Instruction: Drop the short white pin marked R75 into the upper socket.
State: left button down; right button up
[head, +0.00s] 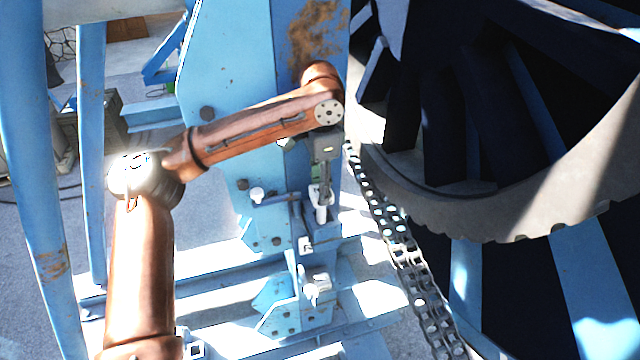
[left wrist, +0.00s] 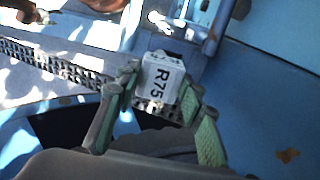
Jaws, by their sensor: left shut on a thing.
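My left gripper (head: 322,190) points down in front of the blue upright plate, and its fingers are closed on the short white pin (head: 321,213). In the left wrist view the white block of the pin (left wrist: 161,78) shows the black marking R75, with the green-padded fingers (left wrist: 162,92) on both sides. A blue upper bracket (head: 307,243) is just below the pin in the head view. The socket opening is hard to make out, and I cannot tell whether the pin's lower end touches it. My right gripper is not in view.
A lower blue bracket (head: 285,312) holds a white piece (head: 318,287). Another small white piece (head: 257,194) is on the plate at left. A dark chain (head: 400,245) hangs close to the right of the gripper, beside the large reel wheel (head: 520,225). Blue posts (head: 92,150) stand at left.

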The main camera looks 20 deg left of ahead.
pick_arm(q)
jog(key=shift+s+f, duration=0.2)
jog(key=shift+f, duration=0.35)
jog(key=shift+d+f, duration=0.1)
jog(key=shift+f, duration=0.05)
jog(key=shift+w, duration=0.55)
